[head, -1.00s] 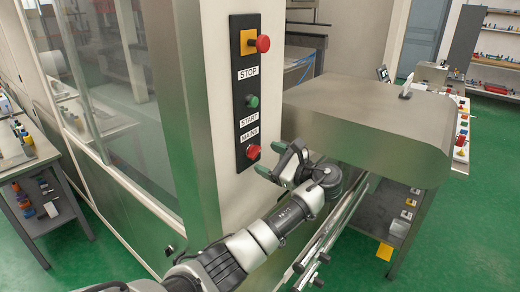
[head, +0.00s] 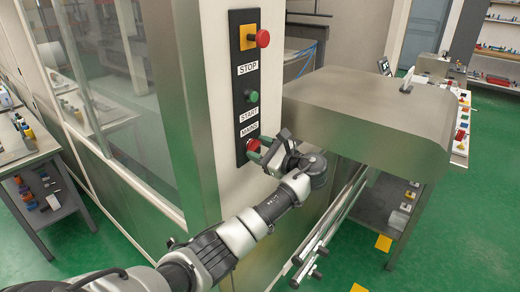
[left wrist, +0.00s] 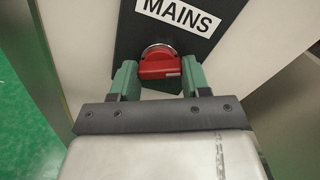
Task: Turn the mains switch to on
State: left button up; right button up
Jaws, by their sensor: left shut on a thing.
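The red mains switch (left wrist: 160,66) sits under the MAINS label (left wrist: 180,14) on a black panel (head: 241,107). In the left wrist view its red handle lies crosswise between the two green fingers. My left gripper (left wrist: 158,78) is shut on the red handle, one finger at each end. In the head view the left gripper (head: 263,152) reaches the switch (head: 253,145) from the right and partly covers it. My right gripper does not show.
Above the switch on the same panel are a green START button (head: 252,96) and a red STOP button (head: 262,38) on a yellow plate. A steel hood (head: 365,110) stands close to the right of my arm. A bench (head: 35,150) stands at the left.

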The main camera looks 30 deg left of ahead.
pick_arm(q)
jog(key=shift+f+n+b, duration=0.1)
jog(key=shift+n+b, duration=6.1)
jog(key=shift+n, duration=0.3)
jog(key=o, duration=0.9)
jog(key=shift+s, duration=0.1)
jog(key=shift+r, duration=0.2)
